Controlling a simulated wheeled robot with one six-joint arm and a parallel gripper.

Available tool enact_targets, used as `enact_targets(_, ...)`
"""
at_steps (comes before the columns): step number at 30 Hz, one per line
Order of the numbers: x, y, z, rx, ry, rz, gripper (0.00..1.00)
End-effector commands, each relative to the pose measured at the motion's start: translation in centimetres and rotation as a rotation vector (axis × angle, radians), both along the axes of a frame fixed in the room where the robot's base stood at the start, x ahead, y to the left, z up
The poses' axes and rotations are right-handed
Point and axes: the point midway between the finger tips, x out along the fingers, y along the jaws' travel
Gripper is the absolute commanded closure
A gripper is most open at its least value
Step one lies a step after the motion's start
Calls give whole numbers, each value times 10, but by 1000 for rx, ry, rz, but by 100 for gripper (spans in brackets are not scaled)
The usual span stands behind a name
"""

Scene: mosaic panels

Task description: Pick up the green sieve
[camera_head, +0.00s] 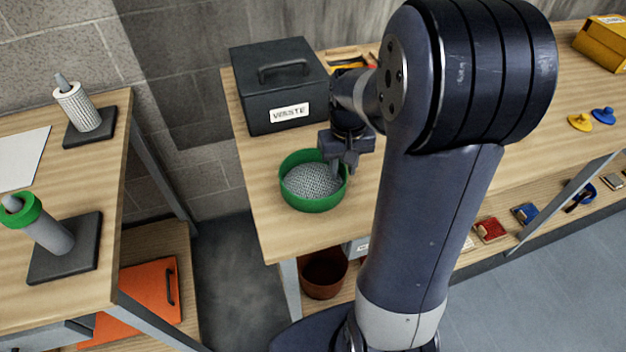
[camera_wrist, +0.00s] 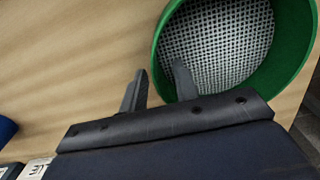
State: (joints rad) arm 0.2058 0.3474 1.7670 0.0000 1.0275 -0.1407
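The green sieve (camera_head: 313,205) is a round green ring with a grey mesh floor. It stands on the wooden table near its left edge, and in the wrist view the sieve (camera_wrist: 296,48) fills the upper right. My gripper (camera_head: 341,170) is down at the sieve's right rim in the head view. In the wrist view my gripper (camera_wrist: 160,72) has its two fingers apart, one outside the green wall and one over the mesh inside. The wall lies between them; I cannot tell whether either finger touches it.
A black box labelled "WASTE" (camera_head: 282,88) stands behind the sieve. A second table at left holds a grey cylinder with a green ring (camera_head: 45,228) and a white roller (camera_head: 78,106). A brown pot (camera_head: 323,274) sits below. Bare tabletop lies in front of the sieve.

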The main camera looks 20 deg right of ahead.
Motion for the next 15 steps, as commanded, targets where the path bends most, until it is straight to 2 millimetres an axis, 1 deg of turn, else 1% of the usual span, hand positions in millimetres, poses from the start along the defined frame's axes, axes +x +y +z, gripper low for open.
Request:
enact_targets(2, 0, 0, -4, 0, 1, 0, 71)
enact_targets(8, 0, 0, -4, 0, 0, 0, 71)
enact_targets(15, 0, 0, -4, 0, 0, 0, 90)
